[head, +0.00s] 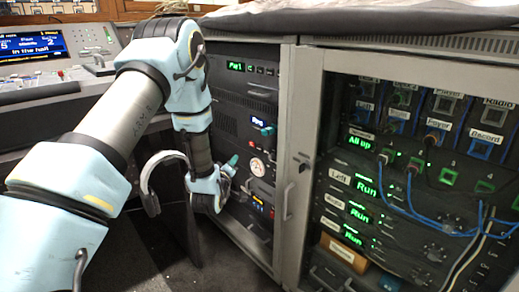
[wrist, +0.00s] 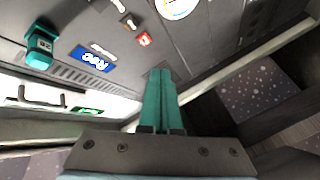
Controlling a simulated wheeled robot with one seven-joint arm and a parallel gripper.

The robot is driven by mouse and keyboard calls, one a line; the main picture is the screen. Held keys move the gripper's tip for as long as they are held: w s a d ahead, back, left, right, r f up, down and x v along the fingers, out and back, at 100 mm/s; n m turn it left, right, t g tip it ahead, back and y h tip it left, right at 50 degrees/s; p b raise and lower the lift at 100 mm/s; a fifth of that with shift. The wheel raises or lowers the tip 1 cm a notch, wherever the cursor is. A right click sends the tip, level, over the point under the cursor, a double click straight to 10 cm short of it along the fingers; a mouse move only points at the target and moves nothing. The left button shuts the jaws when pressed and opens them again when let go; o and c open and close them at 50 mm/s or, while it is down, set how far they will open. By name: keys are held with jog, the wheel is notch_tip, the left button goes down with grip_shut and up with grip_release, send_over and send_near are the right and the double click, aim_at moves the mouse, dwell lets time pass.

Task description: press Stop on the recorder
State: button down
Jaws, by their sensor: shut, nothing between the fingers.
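The recorder (head: 236,128) is a dark panel in the left rack, with a small lit blue display (head: 259,122) that seems to read "Rec". In the wrist view the blue display (wrist: 92,59) is left of a red button (wrist: 144,39) and a brown button (wrist: 128,22), each beside a small white label too small to read. I cannot tell which one is Stop. My gripper (head: 235,160) is in front of the rack near a round dial (head: 257,167). Its teal fingers (wrist: 160,75) are together and empty, their tips close to the panel; contact cannot be told.
A green-lit unit (head: 250,68) sits above the recorder. A teal block (wrist: 40,48) protrudes from the panel in the wrist view. A grey rack post (head: 291,150) stands right of the recorder, then a second rack with cables (head: 405,210). A console (head: 50,60) is at left.

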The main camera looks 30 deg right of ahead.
aim_at(257, 147)
jog(key=w+d, duration=0.1)
jog(key=d, duration=0.7)
jog(key=shift+w+b, duration=0.25)
jog(key=shift+b, duration=0.1)
dwell(1.7)
jog(key=shift+w+d, duration=0.1)
jog(key=shift+d, duration=0.25)
jog(key=shift+d+b, duration=0.3)
jog(key=shift+b, duration=0.1)
dwell(0.5)
jog(key=shift+a, duration=0.7)
